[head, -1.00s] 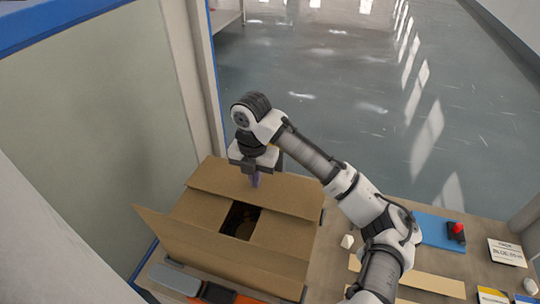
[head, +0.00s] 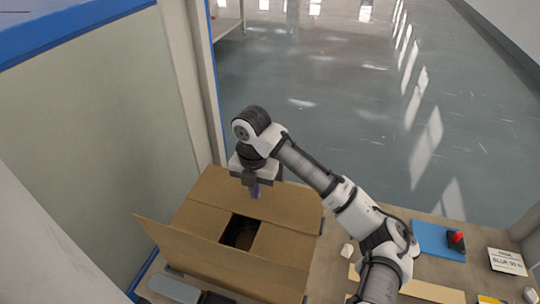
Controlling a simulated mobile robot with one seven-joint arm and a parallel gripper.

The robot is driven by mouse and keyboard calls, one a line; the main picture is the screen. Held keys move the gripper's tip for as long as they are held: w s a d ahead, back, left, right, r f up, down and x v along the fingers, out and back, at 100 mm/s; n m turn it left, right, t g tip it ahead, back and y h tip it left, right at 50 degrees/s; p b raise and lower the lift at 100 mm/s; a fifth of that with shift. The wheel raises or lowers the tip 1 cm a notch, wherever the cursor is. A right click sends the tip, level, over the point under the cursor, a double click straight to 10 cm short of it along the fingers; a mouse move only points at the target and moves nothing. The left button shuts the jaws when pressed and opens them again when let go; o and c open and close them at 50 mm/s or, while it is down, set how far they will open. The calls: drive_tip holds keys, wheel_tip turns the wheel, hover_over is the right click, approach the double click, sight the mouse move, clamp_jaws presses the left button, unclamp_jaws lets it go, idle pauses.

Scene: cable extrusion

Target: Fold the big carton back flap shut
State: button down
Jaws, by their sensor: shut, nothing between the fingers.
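The big brown carton (head: 285,242) stands on the bench. Its back flap (head: 222,187) lies along the far side, folded inward and looking nearly flat. The two side flaps are folded in, with a dark gap (head: 238,231) between them; what is inside is too dark to tell. The front flap (head: 205,256) stands up, tilted outward toward me. My gripper (head: 254,191) points down over the back flap, shut and empty, with its fingertips at or just above the flap; I cannot tell whether they touch.
A blue mat (head: 432,236) with a red-topped device (head: 456,241) lies on the right of the bench, near a label card (head: 507,262). A small white object (head: 347,250) sits right of the carton. A wall panel (head: 95,150) closes off the left.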

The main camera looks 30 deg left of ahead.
wheel_tip(320, 180, up, 8)
drive_tip(key=p, duration=0.6)
drive_tip(key=shift+r+p, duration=0.15)
drive_tip(key=shift+p, duration=0.2)
